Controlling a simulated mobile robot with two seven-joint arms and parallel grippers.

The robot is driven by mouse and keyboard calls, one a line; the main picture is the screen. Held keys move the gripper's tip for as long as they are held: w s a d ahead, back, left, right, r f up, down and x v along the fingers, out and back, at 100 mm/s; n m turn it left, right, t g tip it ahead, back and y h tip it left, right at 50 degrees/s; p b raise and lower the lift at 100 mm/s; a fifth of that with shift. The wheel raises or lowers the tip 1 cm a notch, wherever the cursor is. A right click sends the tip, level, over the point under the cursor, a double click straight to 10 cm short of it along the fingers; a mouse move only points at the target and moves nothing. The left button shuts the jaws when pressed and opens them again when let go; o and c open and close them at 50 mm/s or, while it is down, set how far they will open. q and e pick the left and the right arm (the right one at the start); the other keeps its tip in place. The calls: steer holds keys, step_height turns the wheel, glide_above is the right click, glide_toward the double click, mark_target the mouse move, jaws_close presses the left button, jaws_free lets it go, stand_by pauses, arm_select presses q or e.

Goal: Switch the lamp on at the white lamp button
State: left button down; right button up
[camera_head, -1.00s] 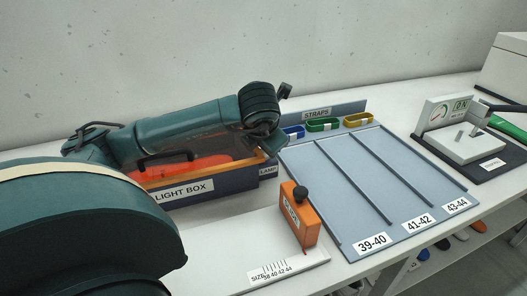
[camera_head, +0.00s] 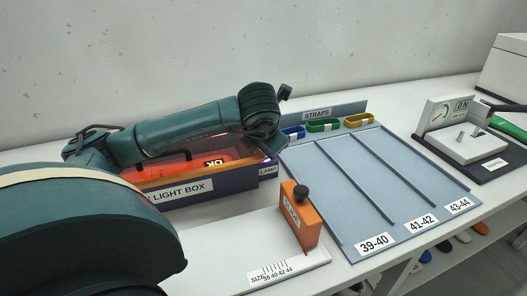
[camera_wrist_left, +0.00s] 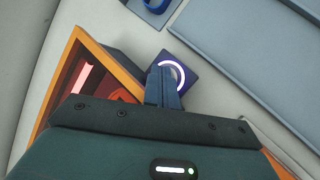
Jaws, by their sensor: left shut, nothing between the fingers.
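The lamp button (camera_wrist_left: 181,75) shows in the left wrist view as a glowing white ring on a dark blue block. My left gripper (camera_wrist_left: 162,70) is shut and empty, its fingertips over the ring's left part. I cannot tell whether they press on it. In the head view the left gripper (camera_head: 268,150) points down at the right end of the light box (camera_head: 215,188), above the LAMP label (camera_head: 268,170), and mostly hides the button. My right gripper is not in view.
A blue-grey board (camera_head: 345,185) with size lanes lies to the right. Strap loops (camera_head: 323,125) lie behind it. An orange block with a black knob (camera_head: 300,213) stands on the white size plate (camera_head: 245,240) in front. A gauge device (camera_head: 460,140) stands far right.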

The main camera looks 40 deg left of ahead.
arm_select(q)
steer(key=shift+r, duration=0.3)
steer(key=shift+r+p, duration=1.75)
steer(key=shift+r, duration=1.35)
